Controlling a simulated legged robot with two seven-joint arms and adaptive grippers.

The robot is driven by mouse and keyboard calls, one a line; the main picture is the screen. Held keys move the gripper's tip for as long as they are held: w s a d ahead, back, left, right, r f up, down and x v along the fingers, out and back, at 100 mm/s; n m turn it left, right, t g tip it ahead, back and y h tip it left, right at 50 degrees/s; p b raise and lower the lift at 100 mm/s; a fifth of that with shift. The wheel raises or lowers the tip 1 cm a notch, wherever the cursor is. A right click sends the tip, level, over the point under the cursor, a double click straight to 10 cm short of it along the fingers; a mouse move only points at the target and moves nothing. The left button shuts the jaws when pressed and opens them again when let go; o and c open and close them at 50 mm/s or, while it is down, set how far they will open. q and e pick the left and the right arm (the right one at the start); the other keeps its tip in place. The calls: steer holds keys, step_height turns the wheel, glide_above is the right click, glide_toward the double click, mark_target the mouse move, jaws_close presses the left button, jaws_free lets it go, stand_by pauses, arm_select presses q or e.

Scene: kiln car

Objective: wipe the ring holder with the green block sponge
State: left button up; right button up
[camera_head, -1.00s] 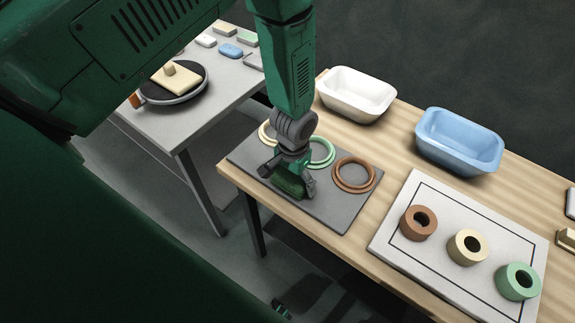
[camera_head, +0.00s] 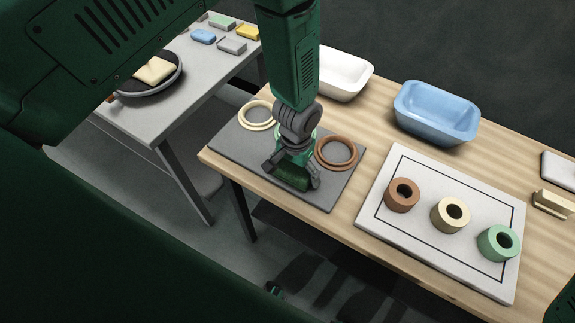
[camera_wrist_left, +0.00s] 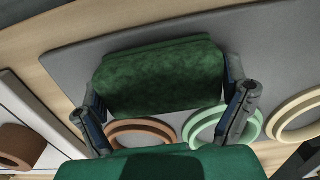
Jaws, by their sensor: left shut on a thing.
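The ring holder appears to be the flat grey board (camera_head: 228,142) at the left end of the wooden table. On it are cream rings (camera_head: 257,115), brown rings (camera_head: 337,152) and a green ring (camera_wrist_left: 228,126), which my gripper mostly hides in the head view. My left gripper (camera_head: 293,174) points down, shut on the green block sponge (camera_head: 294,182) over the board's front part, in front of the rings. The wrist view shows the sponge (camera_wrist_left: 160,75) between both fingers. I cannot tell whether its underside touches the board. My right gripper is not in view.
A white basin (camera_head: 345,75) and a blue basin (camera_head: 436,112) stand behind. A white outlined board (camera_head: 425,235) with brown, cream and green thick rings lies to the right. A grey table (camera_head: 160,115) with a round black stand is left, across a gap.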

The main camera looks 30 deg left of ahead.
arm_select(q)
steer(key=shift+r, duration=0.1)
stand_by(0.3)
step_height(320, 180, up, 7)
steer(key=p, duration=0.5)
steer(key=shift+p, duration=0.4)
